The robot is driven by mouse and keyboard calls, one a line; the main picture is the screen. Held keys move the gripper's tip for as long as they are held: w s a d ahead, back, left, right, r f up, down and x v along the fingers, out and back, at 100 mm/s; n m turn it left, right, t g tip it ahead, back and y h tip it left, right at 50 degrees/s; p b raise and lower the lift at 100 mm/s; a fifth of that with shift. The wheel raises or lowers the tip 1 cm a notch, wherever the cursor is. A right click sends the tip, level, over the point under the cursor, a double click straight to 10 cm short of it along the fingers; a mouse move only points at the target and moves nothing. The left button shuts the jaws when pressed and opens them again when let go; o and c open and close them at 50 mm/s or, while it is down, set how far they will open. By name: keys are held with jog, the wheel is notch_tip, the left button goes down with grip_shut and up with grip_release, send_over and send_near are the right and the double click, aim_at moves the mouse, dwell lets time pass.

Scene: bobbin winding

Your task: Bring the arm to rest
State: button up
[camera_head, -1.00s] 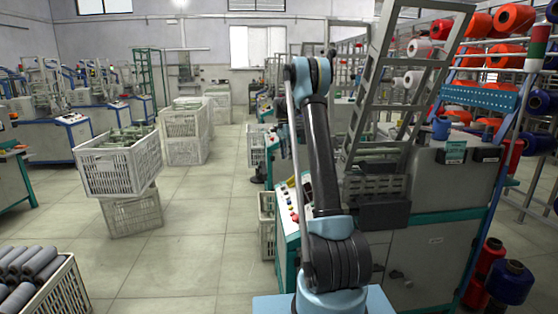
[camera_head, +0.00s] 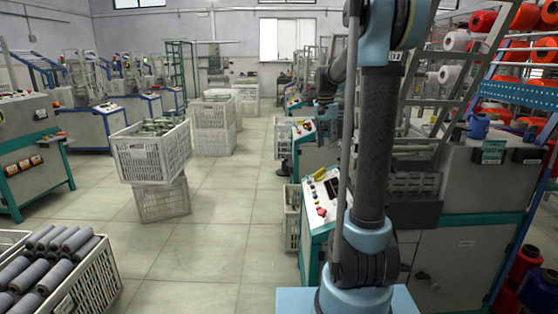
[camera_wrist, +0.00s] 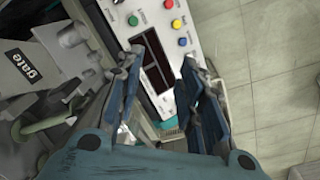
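My arm (camera_head: 376,150) stands upright at the right of the head view, its elbow cut by the top edge. Its far end bends down to the left behind the upright link, with a dark end part (camera_head: 327,85) over the machine row. In the wrist view my gripper (camera_wrist: 163,75) has its two blue-grey fingers spread apart with nothing between them. Below it is a white control panel (camera_wrist: 203,50) with coloured buttons and a dark display (camera_wrist: 150,65).
A winding machine (camera_head: 468,190) with a tall metal frame stands close at the right. A control box (camera_head: 322,205) is just left of my arm. Stacked crates (camera_head: 150,160) stand on the floor, and a crate of grey bobbins (camera_head: 85,285) is at lower left. The aisle floor (camera_head: 220,225) is clear.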

jog(key=s+n, duration=0.2)
jog(key=s, duration=1)
jog(key=s+f+n+t, duration=0.1)
jog(key=s+f+n, duration=0.1)
jog(key=s+f, duration=0.6)
jog(key=s+f+n+t, duration=0.1)
jog(key=s+f+n, duration=0.2)
jog(key=s+f, duration=0.5)
jog(key=s, duration=0.8)
jog(key=shift+f+n+t+y, duration=0.3)
jog(key=shift+f, duration=0.1)
